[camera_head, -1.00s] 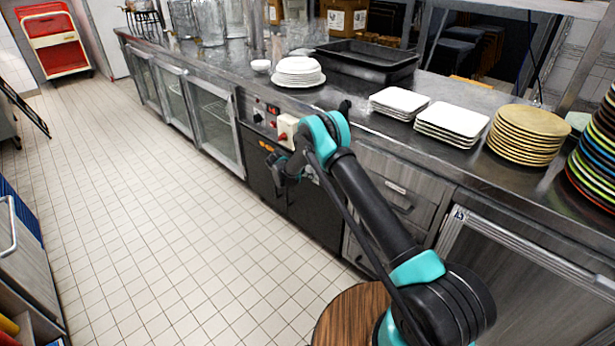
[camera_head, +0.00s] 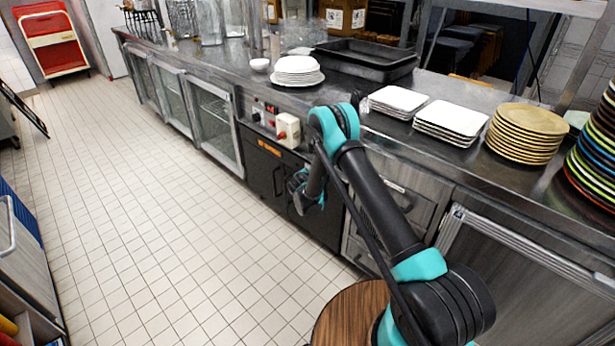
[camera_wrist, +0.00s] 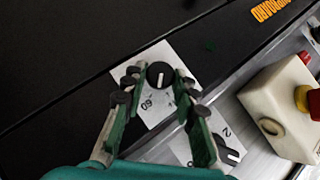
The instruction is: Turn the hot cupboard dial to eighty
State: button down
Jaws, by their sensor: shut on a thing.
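The hot cupboard has a black front (camera_head: 262,168) with an orange label, below the counter in the head view. In the wrist view a round black dial (camera_wrist: 160,74) with a white pointer line sits on a white plate (camera_wrist: 152,52). The number 60 shows on the plate below the dial; other markings there are hidden or too small to read. My gripper (camera_wrist: 160,82) is shut on this dial, one finger on each side. In the head view my gripper (camera_head: 305,188) is in front of the cupboard, and the dial is hidden there.
A second dial (camera_wrist: 228,152) on a white plate marked 2 is close to my right finger. A cream box (camera_wrist: 280,108) with a red and yellow button juts out at the right. White plates (camera_head: 297,72) stand on the counter (camera_head: 345,107). The tiled floor at left is clear.

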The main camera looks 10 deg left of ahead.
jog(key=shift+s+d+f+m+t+y, duration=0.1)
jog(key=shift+f+m+t+y, duration=0.05)
jog(key=shift+m+t+y, duration=0.45)
jog(key=shift+f+m+t+y, duration=0.1)
jog(key=shift+m+t+y, duration=0.2)
jog(key=shift+m+t, duration=0.35)
jog(key=shift+t, duration=0.25)
jog(key=c, duration=1.2)
grip_release()
notch_tip(320, 180, up, 10)
